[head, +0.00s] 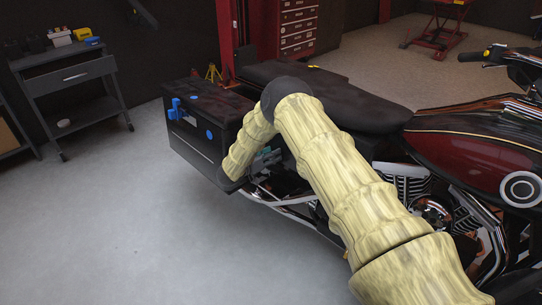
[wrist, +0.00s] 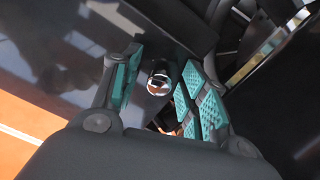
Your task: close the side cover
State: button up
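A motorcycle (head: 465,150) stands at the right in the head view. A black box-shaped side case (head: 215,110) with blue parts is at its rear; its dark outer panel (head: 195,150) looks like the side cover. I cannot tell how far it stands open. My gripper (head: 262,160) is beside the case's near end, partly hidden by my arm. In the wrist view, my gripper (wrist: 160,95) has its teal-padded fingers apart. A short chrome-ended cylinder (wrist: 160,78) shows between them; contact cannot be told. A glossy dark panel (wrist: 60,50) lies left of the fingers.
The black seat (head: 340,100) and chrome pipes (head: 285,200) of the motorcycle are close to my arm. A grey tool cart (head: 70,75) stands at the far left. A red tool cabinet (head: 297,28) is behind. The grey floor at left is clear.

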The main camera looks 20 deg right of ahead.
jog(key=shift+a, duration=0.1)
jog(key=v, duration=1.2)
